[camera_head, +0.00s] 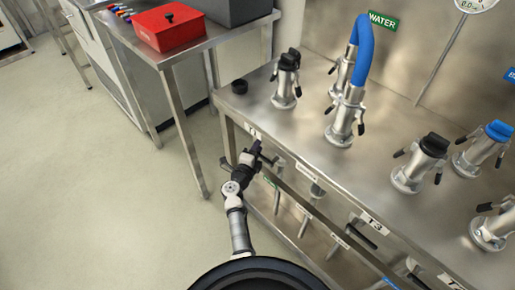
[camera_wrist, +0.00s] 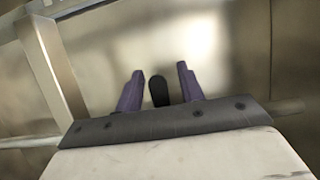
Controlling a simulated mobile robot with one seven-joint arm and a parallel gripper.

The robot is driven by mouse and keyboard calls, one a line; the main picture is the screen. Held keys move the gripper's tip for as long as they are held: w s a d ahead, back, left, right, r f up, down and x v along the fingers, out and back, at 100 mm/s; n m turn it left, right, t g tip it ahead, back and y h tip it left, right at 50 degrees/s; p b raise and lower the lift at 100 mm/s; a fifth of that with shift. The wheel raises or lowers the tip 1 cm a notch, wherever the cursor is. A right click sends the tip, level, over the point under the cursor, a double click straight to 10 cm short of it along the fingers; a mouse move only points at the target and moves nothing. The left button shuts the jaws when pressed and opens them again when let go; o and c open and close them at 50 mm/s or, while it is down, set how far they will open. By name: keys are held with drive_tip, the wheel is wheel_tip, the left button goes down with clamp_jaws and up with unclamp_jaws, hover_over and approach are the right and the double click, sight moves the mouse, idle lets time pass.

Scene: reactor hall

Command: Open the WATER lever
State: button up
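The black handle of a lever (camera_wrist: 159,91) shows in the wrist view, between the two purple fingers of my gripper (camera_wrist: 158,78). A gap shows on both sides of the handle, so my gripper is open around it and not closed on it. In the head view my gripper (camera_head: 261,155) is at the left front edge of the steel bench, just below its top, and hides most of this lever. A green WATER sign (camera_head: 383,20) is on the back panel by a blue hose (camera_head: 361,50).
The steel bench (camera_head: 300,135) carries several metal couplings with black or blue caps. Another lever (camera_head: 362,230) is under the front edge near the T3 label (camera_head: 373,223). A side table with a red box (camera_head: 170,27) stands at the left. The floor (camera_head: 110,190) is clear.

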clamp_jaws()
